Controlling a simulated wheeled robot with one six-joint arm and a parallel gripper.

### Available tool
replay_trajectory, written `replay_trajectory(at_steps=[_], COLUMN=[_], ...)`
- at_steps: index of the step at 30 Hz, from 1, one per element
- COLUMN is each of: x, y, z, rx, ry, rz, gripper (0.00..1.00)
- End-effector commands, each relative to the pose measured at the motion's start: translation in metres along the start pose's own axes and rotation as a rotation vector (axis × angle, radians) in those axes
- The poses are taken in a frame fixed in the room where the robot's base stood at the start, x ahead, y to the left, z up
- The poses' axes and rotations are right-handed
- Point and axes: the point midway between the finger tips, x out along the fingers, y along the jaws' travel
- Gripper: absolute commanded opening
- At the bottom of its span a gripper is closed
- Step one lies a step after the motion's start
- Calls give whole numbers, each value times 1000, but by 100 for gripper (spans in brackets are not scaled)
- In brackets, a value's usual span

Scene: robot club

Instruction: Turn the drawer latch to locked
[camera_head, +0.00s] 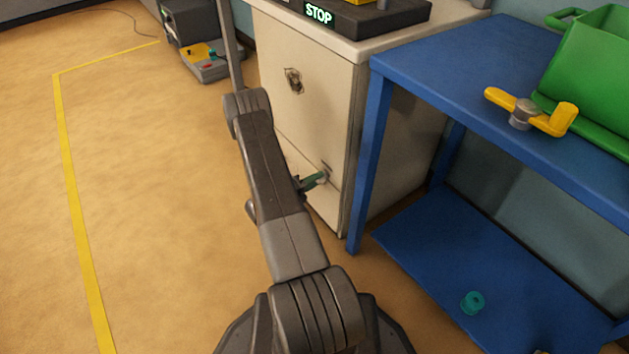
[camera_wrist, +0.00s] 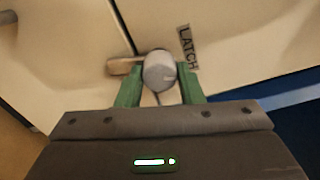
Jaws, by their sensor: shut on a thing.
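The drawer latch (camera_wrist: 158,74) is a round grey knob on a cream cabinet front, with a short tan bar (camera_wrist: 121,67) pointing left from it in the wrist view. My gripper (camera_wrist: 159,84) has its two green fingers on either side of the knob and is shut on it. In the head view my gripper (camera_head: 313,181) reaches the lower cabinet front, and the fingers hide most of the latch there. A "LATCH" label (camera_wrist: 187,47) is right of the knob. A dark seam runs up and left from the latch. I cannot tell whether the latch is locked.
The cream cabinet (camera_head: 318,112) has another metal fitting (camera_head: 293,80) higher up. A blue table (camera_head: 440,75) with a low shelf stands close on the right, carrying a green crate (camera_head: 590,75) and a yellow-handled valve (camera_head: 530,112). Open floor (camera_head: 160,200) lies left.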

Motion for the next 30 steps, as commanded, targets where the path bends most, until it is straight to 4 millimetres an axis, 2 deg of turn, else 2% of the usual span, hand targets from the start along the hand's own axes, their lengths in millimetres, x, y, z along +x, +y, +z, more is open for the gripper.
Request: replay_trajectory(at_steps=[12,30], x=[0,0], y=[0,0], z=[0,0], rx=[-223,-267], ry=[0,-1], rz=[1,1], gripper=[11,11])
